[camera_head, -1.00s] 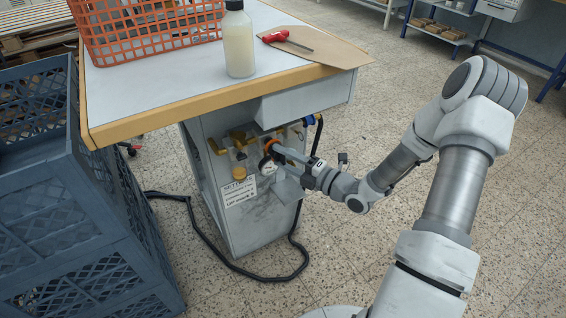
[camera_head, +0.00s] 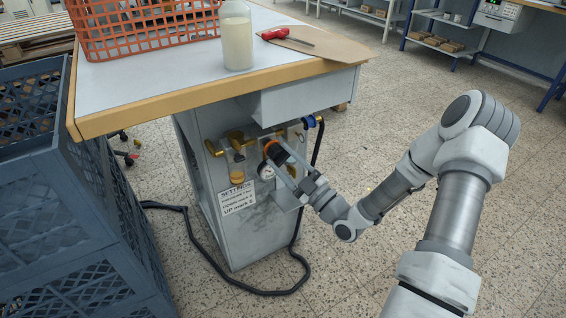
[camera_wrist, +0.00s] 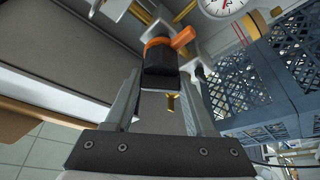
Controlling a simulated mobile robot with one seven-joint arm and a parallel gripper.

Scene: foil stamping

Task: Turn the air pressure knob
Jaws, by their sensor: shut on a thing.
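The air pressure knob is black with an orange collar (camera_head: 272,148) and sits on the front of the grey cabinet under the table. In the wrist view the knob's black body (camera_wrist: 160,66) lies between the two fingers. My gripper (camera_head: 284,161) is shut on the knob, reaching in from the lower right; its fingers also show in the wrist view (camera_wrist: 160,88). A round white pressure gauge (camera_head: 266,171) sits just below the knob. Its dial is partly cut off at the top of the wrist view (camera_wrist: 226,4). The knob's exact turn angle is unclear.
Brass fittings (camera_head: 236,141) sit left of the knob. A settings label (camera_head: 237,197) is on the cabinet (camera_head: 250,240). Stacked blue crates (camera_head: 60,200) stand left. The table edge (camera_head: 200,88) overhangs the cabinet. A black hose (camera_head: 265,291) lies on the floor.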

